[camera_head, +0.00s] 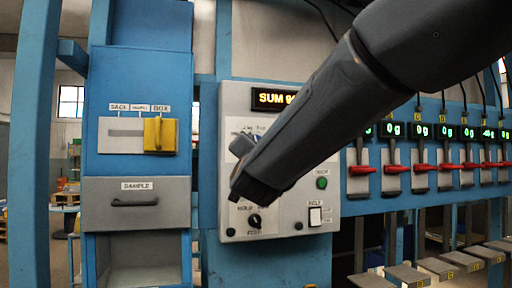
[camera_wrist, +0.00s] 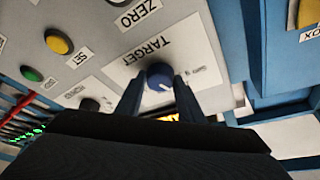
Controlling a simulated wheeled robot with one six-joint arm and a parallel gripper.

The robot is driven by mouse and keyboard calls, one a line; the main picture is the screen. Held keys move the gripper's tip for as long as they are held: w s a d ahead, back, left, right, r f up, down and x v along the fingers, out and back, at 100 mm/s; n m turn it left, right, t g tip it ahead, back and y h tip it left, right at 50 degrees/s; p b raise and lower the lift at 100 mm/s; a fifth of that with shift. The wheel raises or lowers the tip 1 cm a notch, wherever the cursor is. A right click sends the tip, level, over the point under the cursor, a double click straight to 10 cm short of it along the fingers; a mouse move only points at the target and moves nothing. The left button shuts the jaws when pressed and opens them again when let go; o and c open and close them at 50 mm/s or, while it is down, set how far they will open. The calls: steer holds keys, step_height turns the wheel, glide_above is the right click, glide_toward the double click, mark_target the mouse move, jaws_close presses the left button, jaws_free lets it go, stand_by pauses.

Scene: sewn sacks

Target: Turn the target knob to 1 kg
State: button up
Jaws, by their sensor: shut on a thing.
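The target knob (camera_wrist: 158,75) is a round blue knob with a white pointer mark, on a white plate labelled TARGET (camera_wrist: 150,50), upside down in the wrist view. My gripper (camera_wrist: 158,84) has a dark finger on each side of the knob and is shut on it. The pointer mark faces down and slightly right in that picture. The dial's small labels are mostly hidden or unreadable, so its setting cannot be told. In the head view my arm covers most of the target plate on the grey control box (camera_head: 290,215), and a bit of blue shows beside it.
A yellow slider (camera_head: 159,134) and a SAMPLE drawer (camera_head: 136,202) are left. Red-levered scales (camera_head: 395,168) line the right.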

stand_by(0.3)
steer(key=o, duration=1.1)
steer(key=shift+c, duration=0.2)
steer(key=b+v, duration=0.1)
steer(key=v, duration=0.6)
steer(key=shift+s+b, duration=0.35)
steer(key=shift+s, duration=0.05)
steer(key=shift+f, duration=0.25)
